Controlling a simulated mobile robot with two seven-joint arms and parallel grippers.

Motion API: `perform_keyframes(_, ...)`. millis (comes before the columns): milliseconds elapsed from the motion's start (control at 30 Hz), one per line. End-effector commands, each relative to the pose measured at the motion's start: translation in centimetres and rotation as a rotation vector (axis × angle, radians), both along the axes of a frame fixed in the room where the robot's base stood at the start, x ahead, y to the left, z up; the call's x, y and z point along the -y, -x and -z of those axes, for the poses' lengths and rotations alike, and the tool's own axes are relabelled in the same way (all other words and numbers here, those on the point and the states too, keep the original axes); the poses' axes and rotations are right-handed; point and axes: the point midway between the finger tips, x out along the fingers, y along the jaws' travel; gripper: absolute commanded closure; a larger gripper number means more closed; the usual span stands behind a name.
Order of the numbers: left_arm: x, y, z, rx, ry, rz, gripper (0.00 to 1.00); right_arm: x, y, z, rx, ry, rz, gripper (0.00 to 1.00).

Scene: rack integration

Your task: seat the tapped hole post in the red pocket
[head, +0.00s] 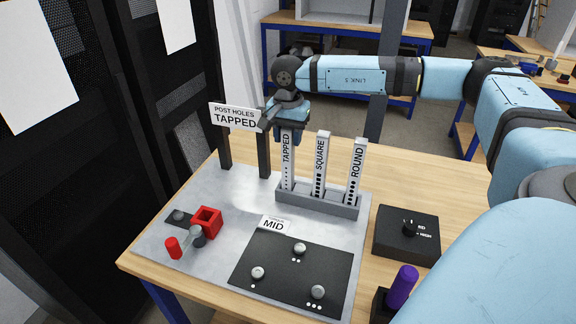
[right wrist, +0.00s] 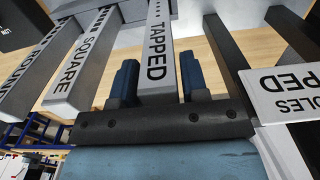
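The tapped post (head: 287,165) is a white upright bar labelled TAPPED. It stands in the left slot of the grey rack (head: 318,203). My right gripper (head: 288,132) is at its top from above. In the right wrist view the blue fingers (right wrist: 158,80) are on either side of the tapped post (right wrist: 157,40), with a visible gap at the right finger, so the gripper looks open around it. The red pocket (head: 208,217) is a square open-topped block at the left of the metal plate, apart from the gripper. My left gripper is out of view.
The square post (head: 320,165) and round post (head: 356,172) stand right of the tapped post. A sign reading POST HOLES TAPPED (head: 234,117) on dark uprights is close left of the gripper. A red-tipped lever (head: 173,247), black button panel (head: 290,275) and knob box (head: 406,236) are nearer.

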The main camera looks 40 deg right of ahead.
Motion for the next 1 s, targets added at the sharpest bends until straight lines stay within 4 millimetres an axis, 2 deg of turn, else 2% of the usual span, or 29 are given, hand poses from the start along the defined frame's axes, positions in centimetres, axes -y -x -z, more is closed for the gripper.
perform_keyframes(33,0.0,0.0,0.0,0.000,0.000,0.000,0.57,0.0,0.0,0.0,0.000,0.000,0.000,0.70)
perform_keyframes(167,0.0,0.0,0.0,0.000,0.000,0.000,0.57,0.0,0.0,0.0,0.000,0.000,0.000,0.99)
perform_keyframes(367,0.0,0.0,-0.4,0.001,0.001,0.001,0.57,0.0,0.0,-0.5,0.001,0.000,0.000,0.99)
perform_keyframes(800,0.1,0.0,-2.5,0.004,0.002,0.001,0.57,0.0,0.0,-3.9,0.002,-0.001,0.000,0.99)
perform_keyframes(1000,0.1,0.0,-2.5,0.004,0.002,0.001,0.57,0.0,0.0,-4.0,0.000,0.000,0.000,0.99)
